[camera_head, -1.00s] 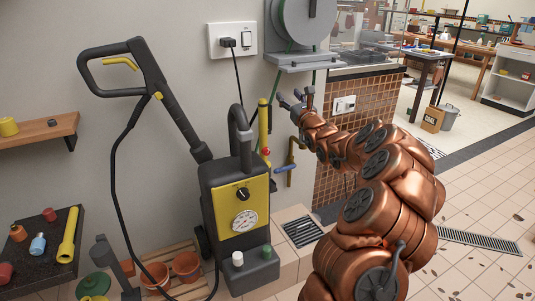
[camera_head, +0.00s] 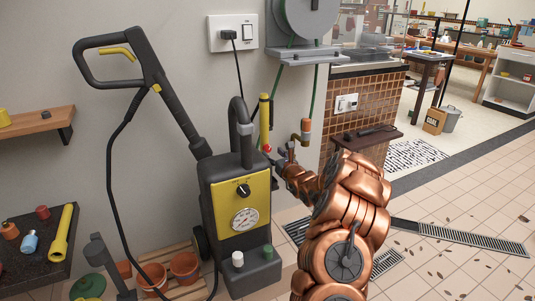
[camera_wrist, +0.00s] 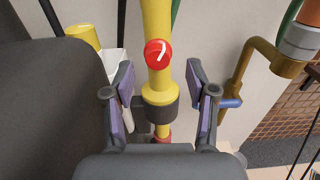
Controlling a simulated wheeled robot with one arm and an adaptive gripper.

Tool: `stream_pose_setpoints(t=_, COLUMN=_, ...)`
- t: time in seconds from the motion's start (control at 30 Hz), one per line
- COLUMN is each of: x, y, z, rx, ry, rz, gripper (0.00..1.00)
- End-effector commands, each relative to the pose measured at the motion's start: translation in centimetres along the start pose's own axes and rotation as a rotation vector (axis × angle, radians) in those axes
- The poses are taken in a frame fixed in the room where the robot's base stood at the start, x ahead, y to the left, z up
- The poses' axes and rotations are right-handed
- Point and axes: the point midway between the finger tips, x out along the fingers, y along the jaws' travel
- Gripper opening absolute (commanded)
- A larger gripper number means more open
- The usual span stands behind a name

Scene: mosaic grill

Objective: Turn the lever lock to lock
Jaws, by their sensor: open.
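A round red knob with a white curved mark (camera_wrist: 158,53) sits on an upright yellow tube (camera_wrist: 157,20) in the wrist view. I take it to be the lever lock, though I cannot be sure. My gripper (camera_wrist: 160,78) is open, with one finger on each side of the tube near the knob; no contact with the knob shows. In the head view the red knob (camera_head: 267,149) shows small beside my gripper (camera_head: 286,153), low on the yellow tube (camera_head: 264,118) behind the pressure washer.
The dark pressure washer body (camera_wrist: 45,100) stands close on the left in the wrist view. A brass pipe (camera_wrist: 242,72) with a blue handle (camera_wrist: 228,103) is close on the right. A small shelf (camera_head: 370,136) juts from the tiled wall.

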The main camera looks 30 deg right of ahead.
Motion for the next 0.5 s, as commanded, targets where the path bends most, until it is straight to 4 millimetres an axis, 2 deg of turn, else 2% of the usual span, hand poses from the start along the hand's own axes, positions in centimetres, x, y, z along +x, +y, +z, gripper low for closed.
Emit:
stream_pose_setpoints(t=0.2, x=2.1, y=0.2, z=-0.3, rx=-0.001, ry=0.004, rz=0.003, gripper=0.57)
stream_pose_setpoints(t=0.5, x=2.9, y=0.3, z=-0.1, rx=0.001, ry=0.001, rz=0.004, gripper=0.57)
